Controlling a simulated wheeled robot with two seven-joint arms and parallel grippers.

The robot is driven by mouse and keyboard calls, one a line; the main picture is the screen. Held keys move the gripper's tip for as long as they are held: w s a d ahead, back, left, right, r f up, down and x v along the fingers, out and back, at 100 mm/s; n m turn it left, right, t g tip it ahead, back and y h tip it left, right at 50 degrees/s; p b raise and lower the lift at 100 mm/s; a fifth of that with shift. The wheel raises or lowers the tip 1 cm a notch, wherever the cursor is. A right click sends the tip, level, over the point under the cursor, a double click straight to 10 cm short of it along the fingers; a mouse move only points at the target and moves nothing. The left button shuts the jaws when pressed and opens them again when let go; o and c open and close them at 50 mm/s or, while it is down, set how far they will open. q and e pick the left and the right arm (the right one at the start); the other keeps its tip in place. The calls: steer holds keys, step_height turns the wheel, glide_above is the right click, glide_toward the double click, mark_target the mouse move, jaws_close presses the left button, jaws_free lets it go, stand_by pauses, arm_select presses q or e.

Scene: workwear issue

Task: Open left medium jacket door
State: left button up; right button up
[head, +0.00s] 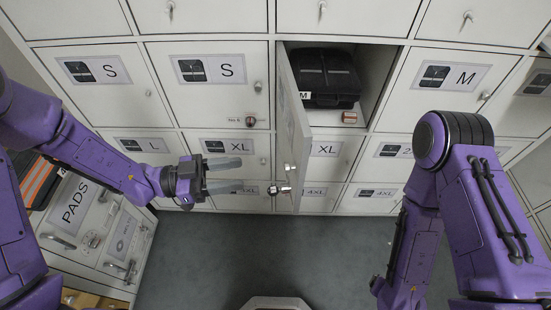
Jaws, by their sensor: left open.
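The left medium jacket door (289,120) stands open, seen nearly edge-on, swung out from the left side of its compartment. A silver knob (285,189) shows near its lower end. Inside the compartment lies a dark folded jacket (327,75) with an M tag (305,95). My left gripper (229,175) is open and empty, left of the door's lower end and apart from it, its fingers pointing right. My right arm stands at the right; its gripper is not in view.
Closed S doors (215,95) are to the left and a closed M door (455,80) to the right. A small copper-coloured block (349,117) sits at the compartment's front edge. A PADS cabinet (80,215) stands lower left. The grey floor (250,255) is clear.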

arm_select(q)
steer(key=w+d+p, duration=0.1)
steer(key=d+p, duration=0.1)
steer(key=d, duration=0.8)
steer(key=shift+w+f, duration=0.15)
steer(key=shift+w, duration=0.2)
steer(key=shift+c, duration=0.3)
jaws_close()
